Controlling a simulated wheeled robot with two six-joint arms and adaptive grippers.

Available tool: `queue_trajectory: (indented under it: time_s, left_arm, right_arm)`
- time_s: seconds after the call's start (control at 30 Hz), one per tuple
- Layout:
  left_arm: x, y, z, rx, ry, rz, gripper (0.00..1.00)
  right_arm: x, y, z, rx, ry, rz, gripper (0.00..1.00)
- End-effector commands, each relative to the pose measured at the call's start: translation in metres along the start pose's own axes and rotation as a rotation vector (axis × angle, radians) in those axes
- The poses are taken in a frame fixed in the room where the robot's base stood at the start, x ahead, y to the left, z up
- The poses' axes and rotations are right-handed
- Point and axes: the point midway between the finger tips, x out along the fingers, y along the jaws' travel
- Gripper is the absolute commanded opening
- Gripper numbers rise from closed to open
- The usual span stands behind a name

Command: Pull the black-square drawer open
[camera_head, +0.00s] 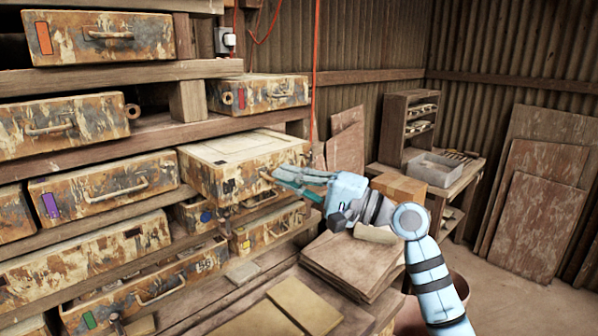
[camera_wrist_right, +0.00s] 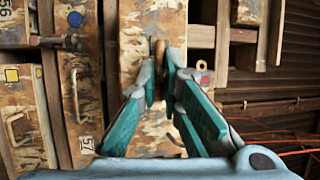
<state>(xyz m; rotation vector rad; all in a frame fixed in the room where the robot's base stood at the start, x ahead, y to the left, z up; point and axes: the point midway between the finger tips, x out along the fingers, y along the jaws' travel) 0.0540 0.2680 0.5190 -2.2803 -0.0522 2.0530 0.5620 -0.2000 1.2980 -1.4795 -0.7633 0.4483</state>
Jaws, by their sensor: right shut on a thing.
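The black-square drawer (camera_head: 205,180) is a rusty, paint-worn box in the middle of the shelving. It stands out from its slot, with its pale top showing. My right gripper (camera_head: 272,176) reaches in from the right and is shut on the drawer's handle (camera_wrist_right: 160,48). The gripper's fingers hide part of the handle in the head view. My left gripper is not in view.
Other worn drawers surround it, including a purple-marked drawer (camera_head: 105,187) at left and a yellow-marked drawer (camera_head: 265,228) below. Stacked boards (camera_head: 350,260) lie below my right arm. A bench with a grey tray (camera_head: 435,168) stands behind. Bare floor shows at right.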

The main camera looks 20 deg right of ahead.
Motion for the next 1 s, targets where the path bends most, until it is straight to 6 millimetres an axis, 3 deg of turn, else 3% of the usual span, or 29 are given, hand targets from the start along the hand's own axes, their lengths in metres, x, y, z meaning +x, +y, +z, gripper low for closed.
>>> queue_trajectory:
  time_s: [0.17,0.2,0.3,0.67,0.77,1.0]
  left_arm:
    - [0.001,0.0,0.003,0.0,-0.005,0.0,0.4]
    - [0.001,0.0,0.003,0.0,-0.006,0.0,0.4]
    - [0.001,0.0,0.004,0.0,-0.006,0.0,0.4]
    - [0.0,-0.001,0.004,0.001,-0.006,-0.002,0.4]
    - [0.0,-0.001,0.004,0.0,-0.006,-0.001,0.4]
    - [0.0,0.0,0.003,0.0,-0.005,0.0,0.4]
  right_arm:
    - [0.0,0.002,0.0,0.0,0.0,0.004,0.0]
    - [-0.001,0.002,0.0,0.0,0.0,0.004,0.13]
    - [-0.001,0.002,-0.001,0.0,0.002,0.003,0.27]
    - [-0.009,0.001,-0.003,-0.002,0.007,0.002,0.27]
    - [-0.027,0.002,-0.003,-0.005,0.009,0.006,0.27]
    - [-0.096,0.004,-0.001,-0.001,0.008,0.017,0.27]
